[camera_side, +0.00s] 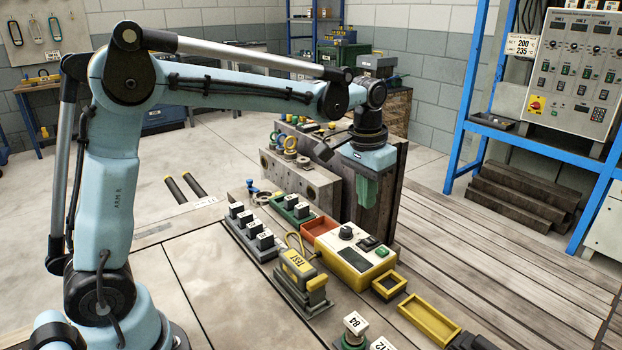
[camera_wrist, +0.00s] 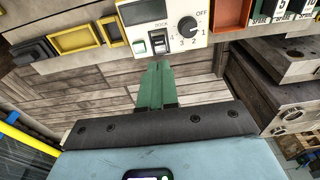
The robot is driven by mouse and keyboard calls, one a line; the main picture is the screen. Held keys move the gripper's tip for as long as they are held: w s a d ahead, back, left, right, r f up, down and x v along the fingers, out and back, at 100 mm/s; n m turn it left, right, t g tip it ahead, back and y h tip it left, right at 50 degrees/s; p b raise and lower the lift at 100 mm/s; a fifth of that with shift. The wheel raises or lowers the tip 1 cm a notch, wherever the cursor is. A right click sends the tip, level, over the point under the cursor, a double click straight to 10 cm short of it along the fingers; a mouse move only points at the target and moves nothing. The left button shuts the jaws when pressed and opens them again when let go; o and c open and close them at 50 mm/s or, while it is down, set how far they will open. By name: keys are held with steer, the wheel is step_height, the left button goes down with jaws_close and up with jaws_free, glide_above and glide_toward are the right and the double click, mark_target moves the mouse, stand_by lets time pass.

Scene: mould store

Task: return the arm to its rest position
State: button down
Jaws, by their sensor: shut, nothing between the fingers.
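My gripper (camera_side: 366,196) hangs from the end of my arm, fingers pointing down, in front of a tall grey-brown mould block (camera_side: 392,190) in the side view. Its green fingers are together with nothing between them. In the wrist view the shut fingers (camera_wrist: 158,66) point up the picture toward a cream control box (camera_wrist: 165,28) with a knob and rocker switches. The control box (camera_side: 350,254) stands on the bench to the lower left of the gripper in the side view. The fingers look apart from it. My arm is stretched out over the bench.
A yellow tester (camera_side: 298,270), a rack of black blocks (camera_side: 250,232), an orange tray (camera_side: 318,228) and yellow trays (camera_side: 430,318) crowd the bench. Mould plates (camera_side: 300,178) stand behind. A blue frame with a control panel (camera_side: 572,75) is at right. The planked surface (camera_side: 470,240) has free room.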

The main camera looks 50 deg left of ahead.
steer(key=s+t, duration=0.2)
steer(key=s, duration=0.3)
steer(key=s+f+t, duration=0.1)
steer(key=s+t, duration=0.1)
steer(key=s, duration=0.3)
steer(key=s+a+t, duration=0.1)
steer(key=s+t, duration=0.1)
steer(key=s, duration=0.4)
steer(key=shift+s+f, duration=0.1)
steer(key=shift+f, duration=0.2)
steer(key=c, duration=1.8)
jaws_free()
